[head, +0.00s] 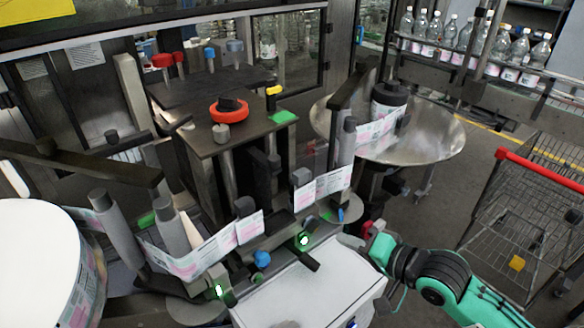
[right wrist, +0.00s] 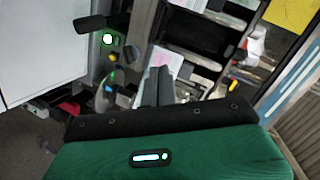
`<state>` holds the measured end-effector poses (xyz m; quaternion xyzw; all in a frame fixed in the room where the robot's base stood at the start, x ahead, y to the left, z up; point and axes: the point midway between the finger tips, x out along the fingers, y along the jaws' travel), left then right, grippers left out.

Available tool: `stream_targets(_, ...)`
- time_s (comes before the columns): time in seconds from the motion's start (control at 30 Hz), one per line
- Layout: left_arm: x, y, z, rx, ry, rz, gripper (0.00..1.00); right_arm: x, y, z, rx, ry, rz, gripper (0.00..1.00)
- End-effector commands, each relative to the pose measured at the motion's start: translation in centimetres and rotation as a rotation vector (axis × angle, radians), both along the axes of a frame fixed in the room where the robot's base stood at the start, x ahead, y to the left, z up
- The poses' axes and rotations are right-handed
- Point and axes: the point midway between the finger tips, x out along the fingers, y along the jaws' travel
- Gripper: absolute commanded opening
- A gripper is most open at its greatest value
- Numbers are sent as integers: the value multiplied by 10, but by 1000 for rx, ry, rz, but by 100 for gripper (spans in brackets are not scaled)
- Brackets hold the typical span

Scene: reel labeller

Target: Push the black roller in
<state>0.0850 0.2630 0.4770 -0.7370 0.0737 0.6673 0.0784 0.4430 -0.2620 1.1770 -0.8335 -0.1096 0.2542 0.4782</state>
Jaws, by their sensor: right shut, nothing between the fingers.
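A short black roller (head: 306,260) sticks out from the front of the labeller, just below a green-lit button (head: 303,240). It seems to be the dark rounded piece at upper left in the right wrist view (right wrist: 92,23), near the lit button (right wrist: 107,39). My right gripper (head: 350,241) is to the right of the roller, apart from it, over the right side of the white cabinet. In the right wrist view its dark fingers (right wrist: 157,88) are together, with nothing between them. My left gripper is not in the head view.
The white cabinet top (head: 315,295) lies in front of the roller. A label strip (head: 322,186) runs around grey posts behind it. A large white reel (head: 40,260) stands at left, a metal disc (head: 430,140) at back right, and a shopping cart (head: 525,215) at right.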

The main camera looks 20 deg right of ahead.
Motion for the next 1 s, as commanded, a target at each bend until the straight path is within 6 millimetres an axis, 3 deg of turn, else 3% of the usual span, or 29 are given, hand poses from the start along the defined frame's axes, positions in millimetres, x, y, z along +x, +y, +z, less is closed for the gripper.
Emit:
stream_targets(0.1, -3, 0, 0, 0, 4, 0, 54, 11, -1, 51, 230, -40, 18, 0)
stream_targets(0.2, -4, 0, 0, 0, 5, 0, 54, 15, 0, 84, 389, -50, 39, 0)
stream_targets(0.33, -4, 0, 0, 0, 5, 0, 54, 16, 1, 108, 511, -47, 62, 0)
stream_targets(0.57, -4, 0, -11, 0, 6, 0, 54, 19, 3, 112, 551, -48, 72, 0)
stream_targets(1.0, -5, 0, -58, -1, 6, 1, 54, 31, 11, 109, 547, -47, 77, 0)
